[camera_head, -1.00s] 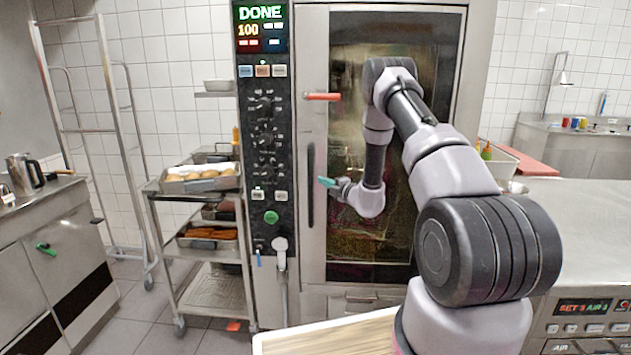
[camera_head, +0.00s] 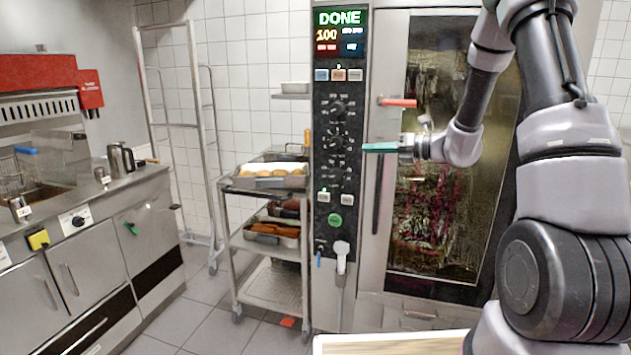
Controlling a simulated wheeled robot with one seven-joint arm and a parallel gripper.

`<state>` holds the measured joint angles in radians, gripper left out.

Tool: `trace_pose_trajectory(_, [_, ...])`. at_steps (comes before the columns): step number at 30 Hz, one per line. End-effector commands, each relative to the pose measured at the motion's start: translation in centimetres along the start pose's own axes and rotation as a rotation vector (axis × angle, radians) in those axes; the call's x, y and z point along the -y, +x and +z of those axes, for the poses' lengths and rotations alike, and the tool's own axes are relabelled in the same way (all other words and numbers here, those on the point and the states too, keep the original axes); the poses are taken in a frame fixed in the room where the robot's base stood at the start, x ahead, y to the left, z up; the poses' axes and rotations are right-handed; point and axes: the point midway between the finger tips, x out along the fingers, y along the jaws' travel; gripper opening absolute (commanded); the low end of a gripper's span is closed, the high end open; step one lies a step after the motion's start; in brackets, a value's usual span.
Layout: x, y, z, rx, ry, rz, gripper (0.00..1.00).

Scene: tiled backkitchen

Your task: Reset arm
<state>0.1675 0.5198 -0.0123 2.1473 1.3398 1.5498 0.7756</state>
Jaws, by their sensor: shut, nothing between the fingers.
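My gripper (camera_head: 380,147) shows in the head view with its teal fingers shut and empty. It points left, in front of the oven's door frame, just right of the control panel (camera_head: 337,130). My arm bends up and to the right across the glass door of the tall oven (camera_head: 430,240). The oven's dark vertical handle (camera_head: 377,195) is below the gripper, and its red lever (camera_head: 398,102) is just above. I cannot tell how far the gripper is from the oven front. The panel display (camera_head: 340,18) reads DONE and 100.
A steel trolley (camera_head: 232,240) with trays of bread stands left of the oven. A tall empty rack (camera_head: 140,80) is behind it. A fryer counter (camera_head: 90,265) with a steel kettle (camera_head: 121,159) runs along the left. Tiled floor (camera_head: 205,325) is free between counter and trolley.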

Motion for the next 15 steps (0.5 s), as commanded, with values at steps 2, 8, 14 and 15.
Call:
trace_pose_trajectory(2, [-4.1, -0.6, -0.3, -0.093, -0.171, 0.022, 0.0])
trace_pose_trajectory(8, [-11.8, -3.0, -2.8, -0.327, -0.604, 0.068, 0.0])
trace_pose_trajectory(14, [-17.1, -6.9, -5.7, -0.55, -1.052, 0.11, 0.0])
trace_pose_trajectory(15, [-17.9, -7.8, -6.2, -0.595, -1.143, 0.117, 0.0])
